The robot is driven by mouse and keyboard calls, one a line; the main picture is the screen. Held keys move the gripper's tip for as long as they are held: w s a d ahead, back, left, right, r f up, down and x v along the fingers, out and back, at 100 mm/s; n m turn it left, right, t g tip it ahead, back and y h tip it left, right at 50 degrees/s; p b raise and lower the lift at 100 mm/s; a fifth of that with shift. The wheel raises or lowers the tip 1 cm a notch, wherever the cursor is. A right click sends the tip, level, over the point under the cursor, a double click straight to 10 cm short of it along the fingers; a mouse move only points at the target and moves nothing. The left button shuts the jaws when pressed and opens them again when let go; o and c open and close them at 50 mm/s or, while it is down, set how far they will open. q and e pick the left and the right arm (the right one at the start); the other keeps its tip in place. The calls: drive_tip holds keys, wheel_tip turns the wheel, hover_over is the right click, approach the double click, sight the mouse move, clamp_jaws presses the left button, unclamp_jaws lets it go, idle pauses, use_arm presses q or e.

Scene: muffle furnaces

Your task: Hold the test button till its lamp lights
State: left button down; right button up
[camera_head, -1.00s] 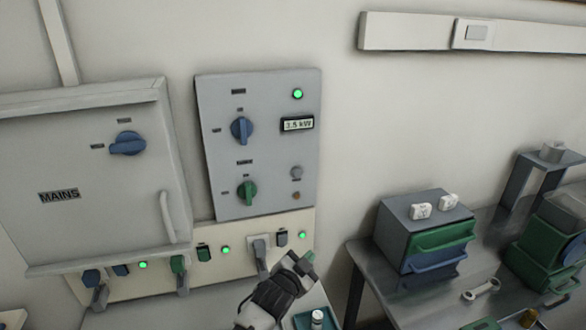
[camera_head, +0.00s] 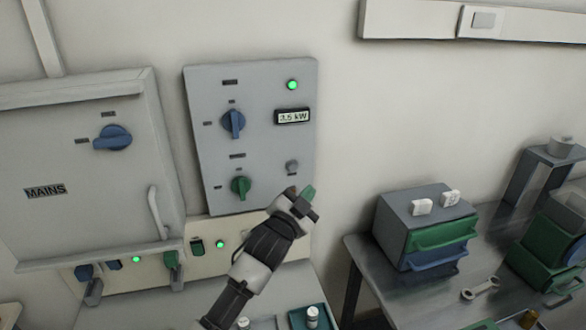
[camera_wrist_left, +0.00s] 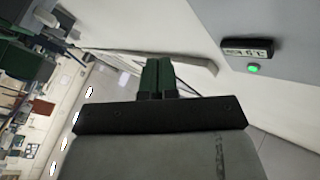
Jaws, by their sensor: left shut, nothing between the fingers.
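The grey panel (camera_head: 215,90) on the wall carries a round grey button (camera_head: 292,167) at its lower right, which appears to be the test button. A small dull lamp below it, seen earlier, is now hidden behind my left gripper. My left gripper (camera_head: 307,194) is shut and empty, its green fingertips just below and right of the button. I cannot tell whether they touch the panel, but the button looks uncovered. In the left wrist view the shut green fingers (camera_wrist_left: 157,76) show with nothing between them. My right gripper is not in view.
The panel has a blue knob (camera_head: 233,123), a green knob (camera_head: 241,187), a lit green lamp (camera_head: 292,85) and a 3.5 kW display (camera_head: 293,116). The MAINS box (camera_head: 75,205) is left. A bench (camera_head: 370,255) with a drawer unit (camera_head: 405,220) stands right.

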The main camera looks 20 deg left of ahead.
sight(293, 167)
use_arm(q)
drive_tip(key=shift+w+a+b, duration=0.5)
drive_tip(key=shift+w+a, duration=0.3)
drive_tip(key=shift+w, duration=0.4)
drive_tip(key=shift+w+a+b, duration=0.5)
drive_tip(key=shift+w+a, duration=0.3)
drive_tip(key=shift+w, duration=0.35)
drive_tip(key=shift+w+a+b, duration=0.5)
drive_tip(key=shift+w+a, duration=0.3)
drive_tip(key=shift+w, duration=0.4)
drive_tip(key=shift+w, duration=0.1)
drive_tip(key=shift+w+a, duration=0.2)
drive_tip(key=shift+w, duration=0.05)
drive_tip(key=shift+w+a, duration=0.3)
drive_tip(key=shift+w, duration=0.05)
idle(3.8)
